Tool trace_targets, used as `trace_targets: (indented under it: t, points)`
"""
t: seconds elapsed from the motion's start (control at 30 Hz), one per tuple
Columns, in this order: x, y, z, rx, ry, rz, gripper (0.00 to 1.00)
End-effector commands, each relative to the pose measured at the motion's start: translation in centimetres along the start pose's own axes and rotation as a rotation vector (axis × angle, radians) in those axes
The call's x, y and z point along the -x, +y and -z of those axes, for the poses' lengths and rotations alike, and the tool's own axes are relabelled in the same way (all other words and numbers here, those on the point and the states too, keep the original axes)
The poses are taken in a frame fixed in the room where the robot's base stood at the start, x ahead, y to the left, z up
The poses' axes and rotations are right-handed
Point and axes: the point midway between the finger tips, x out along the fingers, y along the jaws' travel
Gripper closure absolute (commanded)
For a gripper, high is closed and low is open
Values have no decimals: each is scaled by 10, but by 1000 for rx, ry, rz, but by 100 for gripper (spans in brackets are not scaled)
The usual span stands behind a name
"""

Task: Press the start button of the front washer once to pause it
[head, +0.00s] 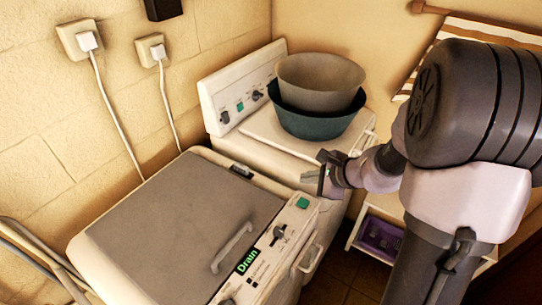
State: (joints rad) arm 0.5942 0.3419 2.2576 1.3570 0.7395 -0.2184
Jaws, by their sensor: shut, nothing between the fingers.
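The front washer (170,215) stands at lower left with a grey lid and a handle. Its control panel (268,255) runs along the right edge. A lit green display (248,261) reads "Drain". A green button (302,203) sits near the panel's far end, with a black knob (279,235) nearer. My gripper (312,177) is shut and empty, a little beyond and above the green button in the picture, apparently apart from it. Its height above the panel is hard to tell.
A second white washer (285,132) stands behind, with a dark teal basin (315,122) and a grey-brown basin (320,82) stacked on it. A low shelf with a purple crate (380,238) is at right. Two plugs with cords hang on the left wall.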

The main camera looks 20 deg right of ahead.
Motion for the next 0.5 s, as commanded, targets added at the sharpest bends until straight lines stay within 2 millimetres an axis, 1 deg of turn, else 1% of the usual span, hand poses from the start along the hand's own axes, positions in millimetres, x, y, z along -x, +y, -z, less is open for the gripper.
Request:
trace_targets:
  t: [0.03,0.17,0.5]
  points:
    - [4,-5,5,-33,10,7,100]
    - [2,-7,16,-71,22,18,100]
    - [0,-6,17,-71,22,19,100]
